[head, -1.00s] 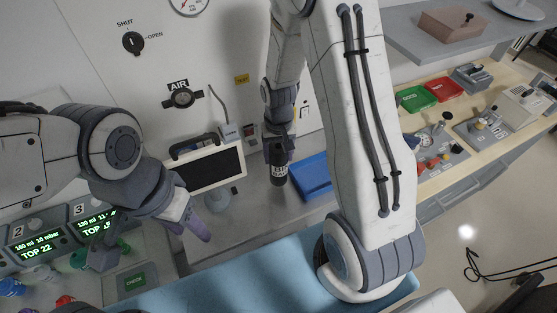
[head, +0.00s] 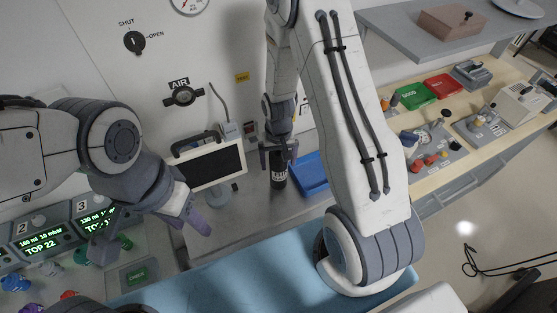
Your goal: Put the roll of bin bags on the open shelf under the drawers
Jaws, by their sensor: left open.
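A black upright cylinder with a white printed band (head: 279,176), possibly the roll of bin bags, stands on the grey counter in the head view. My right gripper (head: 279,156) points down at its top, with fingers spread apart on either side and a gap to the cylinder. My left gripper (head: 152,234) is open and empty at the lower left, in front of the ventilator displays. Drawer fronts (head: 452,192) show under the wooden bench at the right. The open shelf beneath them cannot be made out.
A blue tray (head: 311,176) lies just right of the cylinder, and a monitor (head: 212,166) stands to its left. A light-blue padded surface (head: 235,275) runs along the front. Green (head: 412,95) and red (head: 444,86) trays sit on the bench. Floor at the right is mostly clear, with a black cable.

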